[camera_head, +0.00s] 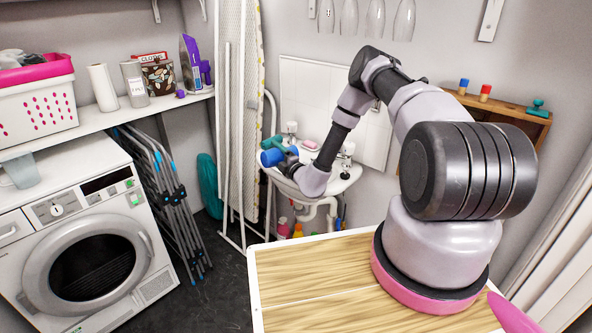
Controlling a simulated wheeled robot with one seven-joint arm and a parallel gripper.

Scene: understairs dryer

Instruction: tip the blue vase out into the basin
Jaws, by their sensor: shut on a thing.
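The blue vase (270,158) is in my gripper (284,160), at the left side of the white basin (346,183). The vase looks tipped onto its side, with its wider end to the left. My gripper is shut on it, and the fingers and the wrist hide part of it. The vase appears in front of or over the basin's left rim; I cannot tell its exact height. My forearm hides part of the bowl.
Two taps (347,150) stand at the basin's back, with a pink soap (310,145) between them. A teal object (273,142) lies behind the vase. An ironing board (240,110) stands close on the left. Bottles (283,228) stand below the basin.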

